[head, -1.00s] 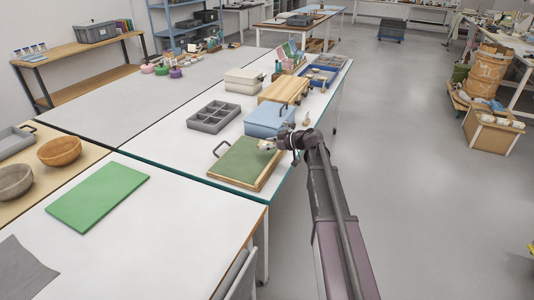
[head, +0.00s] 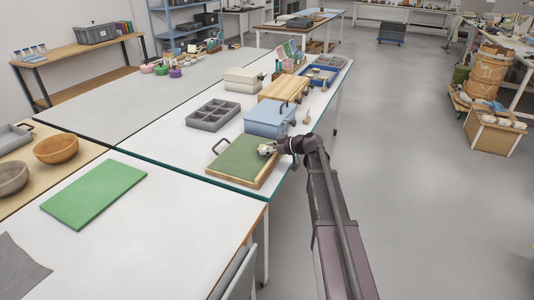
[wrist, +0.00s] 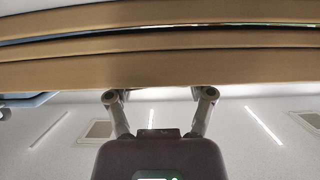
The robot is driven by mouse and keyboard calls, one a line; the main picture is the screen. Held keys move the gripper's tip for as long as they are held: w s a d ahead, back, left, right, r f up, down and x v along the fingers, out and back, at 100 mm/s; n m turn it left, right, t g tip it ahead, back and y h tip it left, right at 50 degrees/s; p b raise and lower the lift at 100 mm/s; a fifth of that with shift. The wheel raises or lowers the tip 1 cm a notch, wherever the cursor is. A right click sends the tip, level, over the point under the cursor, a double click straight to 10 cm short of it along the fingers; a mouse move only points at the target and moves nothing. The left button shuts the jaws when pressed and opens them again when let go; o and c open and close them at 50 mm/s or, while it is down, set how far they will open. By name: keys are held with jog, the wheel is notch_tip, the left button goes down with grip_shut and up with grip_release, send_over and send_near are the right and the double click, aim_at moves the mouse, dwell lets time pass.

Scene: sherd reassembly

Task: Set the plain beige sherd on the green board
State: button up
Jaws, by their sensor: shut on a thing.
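My gripper (head: 266,150) is low over the right side of a green-topped board with a wooden rim (head: 236,158). It also shows in the wrist view (wrist: 158,96), with its two fingers apart and shut on a pale piece, the beige sherd (wrist: 160,94). Only a thin strip of the sherd shows between the fingertips; most of it is hidden. I cannot tell whether the sherd touches the board. Brown wooden bands (wrist: 160,68) cross the wrist view just beyond the fingertips.
A light blue box (head: 268,120) stands close behind the board. A grey compartment tray (head: 213,115) and a wooden box (head: 284,88) are farther back. A bright green mat (head: 95,193) lies on the nearer table. The white tabletop left of the board is clear.

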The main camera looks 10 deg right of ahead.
jog(key=shift+f, duration=0.25)
jog(key=o, duration=1.1)
jog(key=shift+r, duration=0.15)
jog(key=shift+r, duration=0.1)
jog(key=p+v, duration=0.4)
jog(key=v, duration=0.8)
jog(key=shift+p, duration=0.35)
